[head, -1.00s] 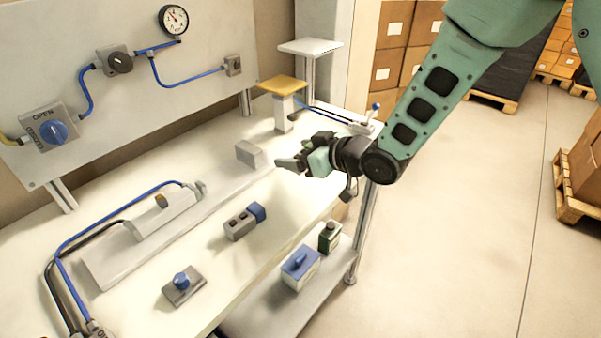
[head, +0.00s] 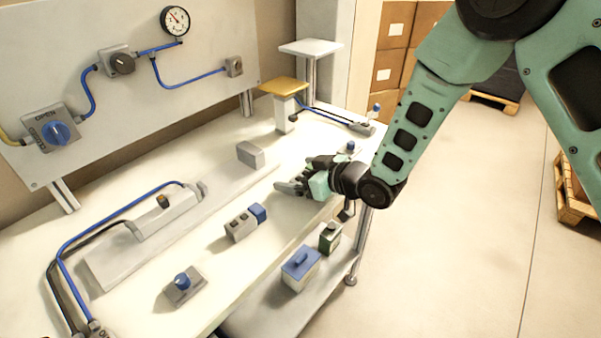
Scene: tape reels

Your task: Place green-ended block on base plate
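My gripper (head: 292,184) hangs over the right part of the white bench, pointing left. Its dark fingers overlap in this view, so I cannot tell whether they are apart or hold anything. A long grey base plate (head: 112,268) lies on the bench to the left of my gripper. A plain grey block (head: 250,155) stands at the plate's far right end. I cannot pick out a block with a green end. A grey block with a blue end (head: 245,222) lies on the bench in front of the plate, lower left of my gripper.
A grey cylinder with a blue hose (head: 165,212) sits on the plate. A blue-knobbed switch (head: 183,286) is at the front. A yellow-topped stand (head: 284,88) rises behind. A blue-lidded box (head: 300,268) and a dark green box (head: 330,236) stand on the lower shelf.

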